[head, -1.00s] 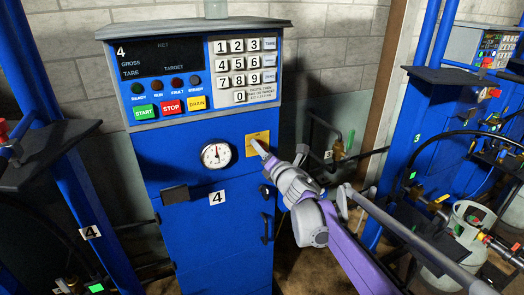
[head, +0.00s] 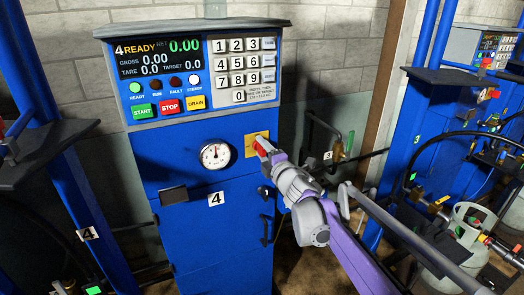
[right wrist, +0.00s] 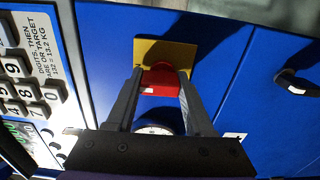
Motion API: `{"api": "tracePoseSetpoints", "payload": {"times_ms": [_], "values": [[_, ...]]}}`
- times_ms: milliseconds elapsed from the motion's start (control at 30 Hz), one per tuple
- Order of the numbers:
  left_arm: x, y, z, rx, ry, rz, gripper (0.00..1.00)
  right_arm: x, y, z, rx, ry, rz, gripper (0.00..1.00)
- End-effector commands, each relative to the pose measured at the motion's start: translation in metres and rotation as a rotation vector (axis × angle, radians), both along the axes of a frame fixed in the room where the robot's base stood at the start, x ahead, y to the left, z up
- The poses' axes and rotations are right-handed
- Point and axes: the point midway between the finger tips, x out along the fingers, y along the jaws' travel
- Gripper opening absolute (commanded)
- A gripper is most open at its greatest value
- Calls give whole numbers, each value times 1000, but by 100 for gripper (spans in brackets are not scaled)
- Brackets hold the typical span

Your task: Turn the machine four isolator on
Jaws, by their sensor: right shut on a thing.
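The machine four isolator is a red rotary handle (head: 262,144) on a yellow plate (head: 250,139), on the front of the blue machine four cabinet (head: 190,247). My right gripper (head: 264,150) is shut on the handle, and its arm hides part of it. In the right wrist view the two fingers (right wrist: 160,78) stand on either side of the red handle (right wrist: 162,90), with the yellow plate (right wrist: 180,54) behind. The machine's display (head: 161,57) is lit and reads 4 READY with zeros. The green READY lamp and the STEADY lamp glow. My left gripper is not in view.
A round gauge (head: 215,155) is left of the isolator. The keypad (head: 239,63) and the START, STOP and DRAIN buttons are above. Another blue machine and a gas cylinder (head: 470,229) stand at the right. A dark shelf (head: 45,160) juts out at the left.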

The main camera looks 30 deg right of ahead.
Motion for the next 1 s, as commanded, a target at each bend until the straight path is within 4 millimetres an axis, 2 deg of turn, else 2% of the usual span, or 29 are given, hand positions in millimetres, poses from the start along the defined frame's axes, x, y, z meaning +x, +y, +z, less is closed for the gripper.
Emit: {"api": "tracePoseSetpoints", "payload": {"times_ms": [600,633,767,800,1000], "values": [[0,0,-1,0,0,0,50,0,0,0,43,-5,0,0],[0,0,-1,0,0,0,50,0,0,0,43,-5,0,56],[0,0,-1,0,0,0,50,0,0,0,42,-4,0,79],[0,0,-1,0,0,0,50,0,0,0,42,-4,0,82],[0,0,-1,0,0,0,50,0,0,0,41,-4,0,82]]}}
